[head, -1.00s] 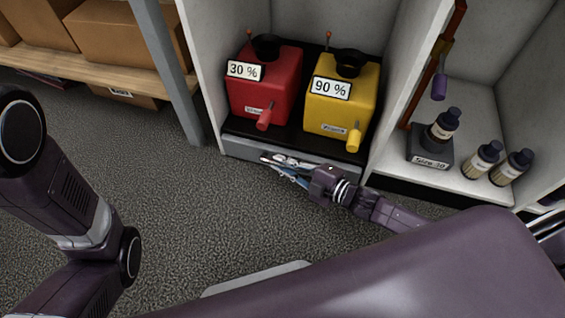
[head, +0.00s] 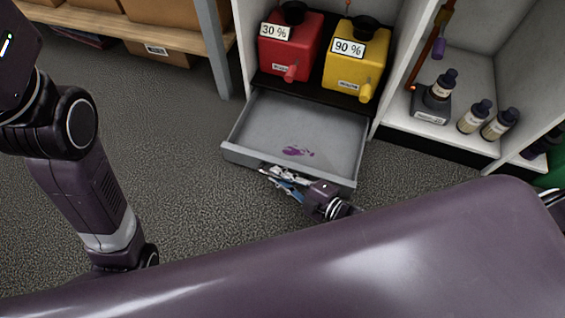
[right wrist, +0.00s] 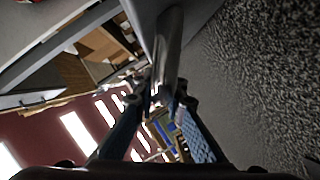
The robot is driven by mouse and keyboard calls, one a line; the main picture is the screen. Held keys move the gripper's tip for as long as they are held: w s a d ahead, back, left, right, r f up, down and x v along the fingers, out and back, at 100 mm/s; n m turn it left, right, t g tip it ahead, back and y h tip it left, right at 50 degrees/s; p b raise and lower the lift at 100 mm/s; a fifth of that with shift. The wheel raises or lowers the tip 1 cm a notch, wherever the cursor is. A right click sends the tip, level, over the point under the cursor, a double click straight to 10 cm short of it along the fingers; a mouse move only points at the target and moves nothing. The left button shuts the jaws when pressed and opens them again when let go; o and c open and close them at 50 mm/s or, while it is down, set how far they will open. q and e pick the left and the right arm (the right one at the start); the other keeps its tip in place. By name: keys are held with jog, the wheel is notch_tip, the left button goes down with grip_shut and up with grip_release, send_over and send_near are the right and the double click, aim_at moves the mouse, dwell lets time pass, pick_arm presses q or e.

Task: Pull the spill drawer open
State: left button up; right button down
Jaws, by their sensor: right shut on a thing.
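The grey spill drawer (head: 262,124) stands well out of the cabinet below the red and yellow containers. A purple stain (head: 297,151) shows on its floor. My right gripper (head: 274,175) is at the middle of the drawer's front, shut on its handle. In the right wrist view the grey handle bar (right wrist: 169,50) runs in between the fingers of my right gripper (right wrist: 160,97). In the head view the gripper hides most of the handle. My left arm shows at the left, but its gripper is outside the frame.
A red container (head: 289,45) marked 30 % and a yellow container (head: 356,60) marked 90 % stand on the black shelf above the drawer. Small bottles (head: 474,117) stand in the right compartment. A wooden shelf (head: 120,28) with boxes is at the back left. Carpet floor is free before the drawer.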

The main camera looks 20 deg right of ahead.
jog(key=shift+s+a, duration=0.65)
jog(key=shift+s, duration=0.35)
jog(key=c, duration=2)
grip_release()
jog(key=shift+o, duration=0.2)
jog(key=v, duration=1.2)
